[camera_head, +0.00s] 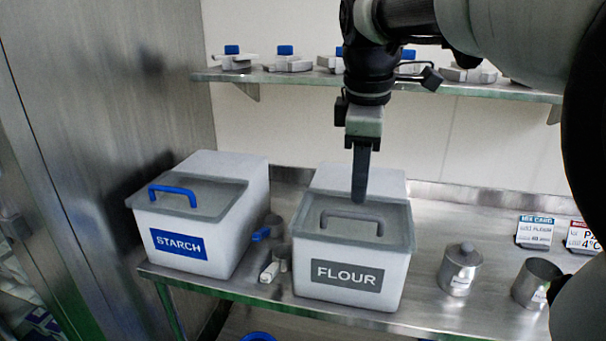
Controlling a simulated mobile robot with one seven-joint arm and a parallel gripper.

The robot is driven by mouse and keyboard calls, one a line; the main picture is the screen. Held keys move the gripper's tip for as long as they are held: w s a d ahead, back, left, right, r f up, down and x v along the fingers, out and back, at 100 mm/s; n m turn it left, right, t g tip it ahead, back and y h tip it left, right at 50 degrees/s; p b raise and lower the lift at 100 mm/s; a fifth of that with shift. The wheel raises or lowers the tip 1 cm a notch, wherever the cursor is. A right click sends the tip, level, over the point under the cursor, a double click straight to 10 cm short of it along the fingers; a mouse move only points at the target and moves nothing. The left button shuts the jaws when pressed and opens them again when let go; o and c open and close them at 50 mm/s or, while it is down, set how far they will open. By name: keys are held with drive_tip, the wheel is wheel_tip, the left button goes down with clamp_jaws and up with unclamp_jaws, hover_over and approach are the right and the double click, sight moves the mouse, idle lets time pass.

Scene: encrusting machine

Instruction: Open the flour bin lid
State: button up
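The flour bin (350,290) is a white box with a grey FLOUR label, standing on the steel table. Its grey translucent lid (388,236) lies closed on the sloping front top, with a grey bar handle (352,214) across it. My gripper (359,190) points down from above, over the back part of the lid, just behind the handle as seen here. Its fingers show edge-on as one dark strip, so I cannot see any gap between them. I cannot tell whether the fingertips touch the lid or handle.
A starch bin (225,255) with a blue handle stands to the left. Small scoops (270,270) lie between the bins. A lidded steel canister (459,270), an open steel cup (536,283) and cards (534,231) stand to the right. A shelf (300,77) with several blue-topped items runs behind my arm.

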sight(357, 216)
drive_tip(key=f, duration=0.3)
drive_tip(key=w+f+b, duration=0.1)
drive_tip(key=f, duration=0.2)
drive_tip(key=shift+w+d+f, duration=0.1)
drive_tip(key=shift+d+f, duration=0.05)
drive_tip(key=shift+d, duration=0.05)
drive_tip(key=shift+c, duration=0.2)
clamp_jaws()
